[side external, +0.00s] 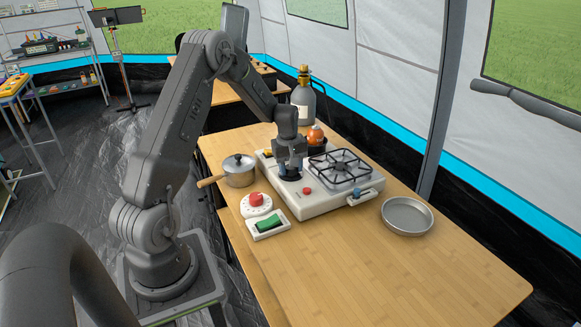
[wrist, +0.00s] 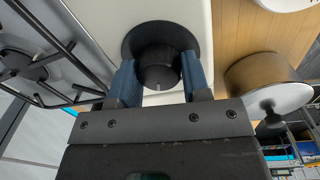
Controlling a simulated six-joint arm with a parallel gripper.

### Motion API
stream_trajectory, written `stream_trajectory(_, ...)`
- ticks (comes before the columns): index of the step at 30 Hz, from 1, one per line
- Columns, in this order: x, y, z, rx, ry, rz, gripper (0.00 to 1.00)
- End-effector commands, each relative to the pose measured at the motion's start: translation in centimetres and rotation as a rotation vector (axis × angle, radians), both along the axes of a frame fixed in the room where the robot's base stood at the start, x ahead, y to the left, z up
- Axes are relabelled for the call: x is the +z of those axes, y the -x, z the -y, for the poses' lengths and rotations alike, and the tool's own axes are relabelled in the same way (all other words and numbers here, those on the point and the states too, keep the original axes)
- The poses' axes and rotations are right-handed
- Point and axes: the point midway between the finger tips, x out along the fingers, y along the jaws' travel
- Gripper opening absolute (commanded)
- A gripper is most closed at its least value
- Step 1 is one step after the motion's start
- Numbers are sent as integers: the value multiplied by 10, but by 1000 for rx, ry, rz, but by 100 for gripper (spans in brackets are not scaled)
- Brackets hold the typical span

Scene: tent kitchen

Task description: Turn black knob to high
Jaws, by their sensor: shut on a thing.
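The black knob (wrist: 160,68) sits on a dark round base on top of the white stove. A small pale mark shows on the knob's edge nearest my gripper in the wrist view. My gripper (wrist: 157,88) is shut on the knob, with a blue-padded finger at each side of it. In the side view my gripper (side external: 291,167) points down at the left part of the stove (side external: 318,206), and it partly hides the knob (side external: 289,176). I cannot read any setting labels around the knob.
A burner with a black grate (side external: 341,166) is right of my gripper. A lidded pot (side external: 239,172) stands left, with a red dial (side external: 256,200) and a green switch (side external: 268,224) in front. A round pan (side external: 407,215) lies right. The table's front (side external: 400,270) is clear.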

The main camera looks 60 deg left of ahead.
Motion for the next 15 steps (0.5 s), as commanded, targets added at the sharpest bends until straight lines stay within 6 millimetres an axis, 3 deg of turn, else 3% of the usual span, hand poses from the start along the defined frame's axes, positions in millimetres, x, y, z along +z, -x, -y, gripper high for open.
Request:
stream_trajectory(3,1,-1,0,-1,-2,2,20)
stream_trajectory(4,1,-1,0,-1,-2,2,44)
stream_trajectory(6,1,-1,0,-1,-2,2,51)
stream_trajectory(12,1,0,0,-2,-1,1,69)
stream_trajectory(15,0,0,0,-2,-1,1,69)
